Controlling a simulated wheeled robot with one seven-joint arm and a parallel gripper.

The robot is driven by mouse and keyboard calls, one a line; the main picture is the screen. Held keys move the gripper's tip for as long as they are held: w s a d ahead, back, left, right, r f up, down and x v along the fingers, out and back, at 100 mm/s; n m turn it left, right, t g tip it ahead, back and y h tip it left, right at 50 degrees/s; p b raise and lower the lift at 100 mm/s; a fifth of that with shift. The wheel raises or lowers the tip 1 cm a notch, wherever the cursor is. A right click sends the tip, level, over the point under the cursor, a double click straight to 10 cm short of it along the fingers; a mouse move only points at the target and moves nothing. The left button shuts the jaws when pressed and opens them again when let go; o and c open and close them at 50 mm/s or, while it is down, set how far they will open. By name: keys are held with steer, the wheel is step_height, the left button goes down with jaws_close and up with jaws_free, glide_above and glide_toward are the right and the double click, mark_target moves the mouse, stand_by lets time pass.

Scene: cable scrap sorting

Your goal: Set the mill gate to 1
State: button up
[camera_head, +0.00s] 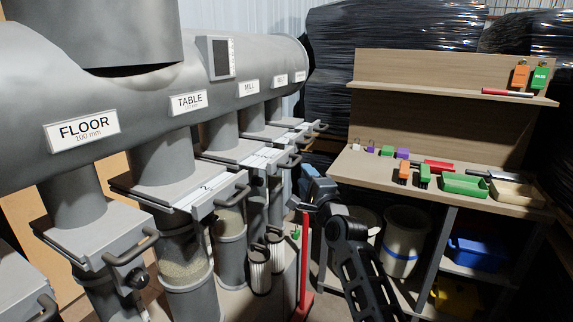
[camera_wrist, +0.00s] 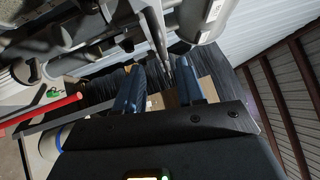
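The mill gate (camera_head: 238,152) is a grey slide box under the pipe labelled MILL (camera_head: 249,88). Its bar handle (camera_head: 290,161) sticks out to the right. A scale is on its top, but the numbers are too small to read, so its setting cannot be told. My gripper (camera_head: 309,174) is to the right of the handle, seemingly apart from it. In the wrist view my gripper (camera_wrist: 160,70) has two blue fingers spread with a gap between them. Dark bars and grey gate parts show beyond the fingertips; which gate they belong to is unclear.
The TABLE gate (camera_head: 180,186) and FLOOR gate (camera_head: 97,240) stand nearer on the left; more gates lie beyond. A red post (camera_head: 304,265) stands below my gripper. A wooden shelf bench (camera_head: 455,193) with small trays and tags is at right.

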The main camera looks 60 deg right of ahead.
mark_target(297, 160)
steer(key=x, duration=0.8)
steer(key=shift+r, duration=0.1)
jaws_close()
stand_by(0.5)
